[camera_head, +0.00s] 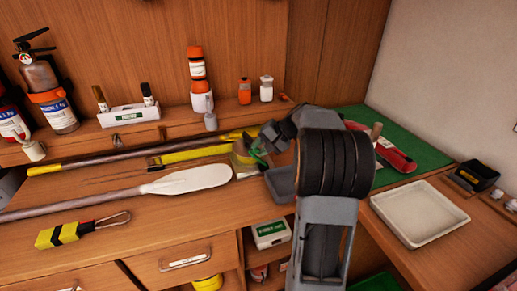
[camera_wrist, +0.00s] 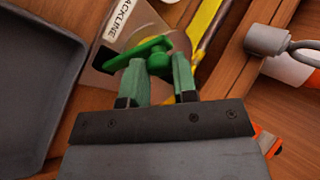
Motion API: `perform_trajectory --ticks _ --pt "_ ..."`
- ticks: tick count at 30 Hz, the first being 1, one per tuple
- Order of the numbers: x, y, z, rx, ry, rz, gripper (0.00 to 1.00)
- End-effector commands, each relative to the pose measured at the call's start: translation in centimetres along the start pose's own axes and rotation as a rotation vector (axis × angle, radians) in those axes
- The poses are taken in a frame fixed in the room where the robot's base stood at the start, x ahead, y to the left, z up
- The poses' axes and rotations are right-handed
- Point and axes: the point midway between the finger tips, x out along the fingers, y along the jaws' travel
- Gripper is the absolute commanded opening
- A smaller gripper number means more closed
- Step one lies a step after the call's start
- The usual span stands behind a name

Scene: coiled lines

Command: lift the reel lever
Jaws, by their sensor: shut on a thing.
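The reel lever (camera_wrist: 143,50) is a green bar with a rounded knob. In the wrist view it lies across the top of my gripper's green fingers, over a metal reel plate (camera_wrist: 98,78) with a label partly reading "ACKLINE". My gripper (camera_wrist: 158,68) is shut on the lever, with a finger on each side of the knob. In the head view the green lever (camera_head: 260,157) shows small beside the reel (camera_head: 242,153) at the back of the bench. My dark arm hides much of the gripper and the area right of it there.
A grey bin (camera_wrist: 35,85) stands close left of my gripper in the wrist view. A white paddle (camera_head: 190,179), poles and a yellow-black handled tool (camera_head: 62,234) lie on the bench to the left. A white tray (camera_head: 418,212) stands right.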

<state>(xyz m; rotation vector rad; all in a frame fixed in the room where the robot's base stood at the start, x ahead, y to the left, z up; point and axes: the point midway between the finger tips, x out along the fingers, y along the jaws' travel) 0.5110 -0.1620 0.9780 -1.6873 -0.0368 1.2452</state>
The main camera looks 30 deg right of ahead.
Motion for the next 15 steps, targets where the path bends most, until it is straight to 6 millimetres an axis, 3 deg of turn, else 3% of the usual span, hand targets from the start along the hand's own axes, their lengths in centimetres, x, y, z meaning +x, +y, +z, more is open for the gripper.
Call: perform_trajectory --ticks 14,15 --pt "-0.05 0.02 -0.04 0.004 -0.005 -0.009 0.0" --pt "-0.05 0.03 -0.04 0.004 -0.005 -0.009 0.29"
